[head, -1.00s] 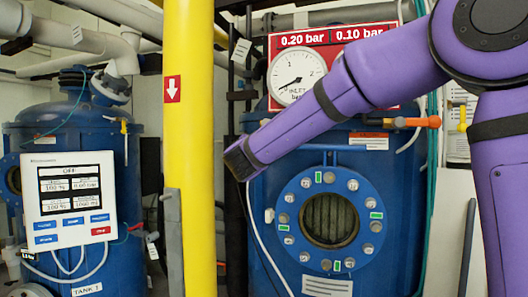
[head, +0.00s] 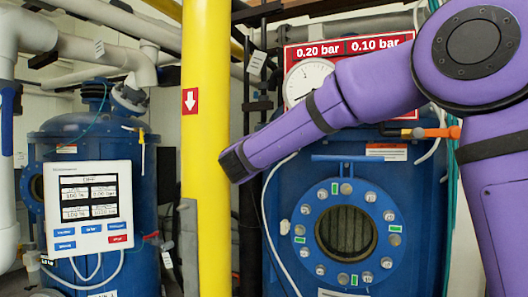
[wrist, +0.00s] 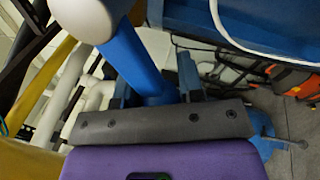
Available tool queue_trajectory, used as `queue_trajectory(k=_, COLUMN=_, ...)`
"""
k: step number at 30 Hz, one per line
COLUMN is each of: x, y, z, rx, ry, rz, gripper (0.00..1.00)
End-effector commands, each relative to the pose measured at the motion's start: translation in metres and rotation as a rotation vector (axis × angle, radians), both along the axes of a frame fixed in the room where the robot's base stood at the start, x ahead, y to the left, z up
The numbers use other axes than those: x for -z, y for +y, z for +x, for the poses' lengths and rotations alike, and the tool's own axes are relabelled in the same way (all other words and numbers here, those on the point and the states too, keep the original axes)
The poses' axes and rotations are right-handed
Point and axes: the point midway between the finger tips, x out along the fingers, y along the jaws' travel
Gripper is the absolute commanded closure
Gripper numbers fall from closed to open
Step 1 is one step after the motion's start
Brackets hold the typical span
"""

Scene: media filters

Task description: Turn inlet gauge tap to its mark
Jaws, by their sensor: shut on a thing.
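An orange-handled valve (head: 430,132) shows at the tank's upper right. In the head view, my arm's dark end lies across the yellow pipe's right edge, fingers hidden. In the wrist view, my gripper (wrist: 155,85) is shut on a blue bar (wrist: 135,65) running up toward a white part (wrist: 90,15). I cannot tell whether this bar is the tap.
The yellow pipe (head: 205,80) stands upright close to my arm's end. Blue tanks stand at left (head: 140,210) and right (head: 410,200). A white control panel (head: 90,205) fronts the left one. Dark clutter and orange items (wrist: 295,80) lie at right in the wrist view.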

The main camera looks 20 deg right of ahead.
Motion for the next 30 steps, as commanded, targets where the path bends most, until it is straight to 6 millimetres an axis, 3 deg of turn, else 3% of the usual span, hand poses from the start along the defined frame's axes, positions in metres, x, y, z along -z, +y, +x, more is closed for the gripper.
queue_trajectory(k=15, x=-0.0015, y=0.0010, z=0.0003, rx=-0.001, ry=-0.012, rz=0.016, gripper=1.00)
queue_trajectory(k=16, x=-0.0015, y=0.0010, z=0.0003, rx=-0.001, ry=-0.012, rz=0.016, gripper=0.60)
queue_trajectory(k=19, x=-0.0016, y=0.0009, z=0.0002, rx=-0.001, ry=-0.011, rz=0.016, gripper=0.40)
queue_trajectory(k=30, x=-0.0068, y=0.0009, z=0.0002, rx=0.000, ry=-0.013, rz=0.017, gripper=0.40)
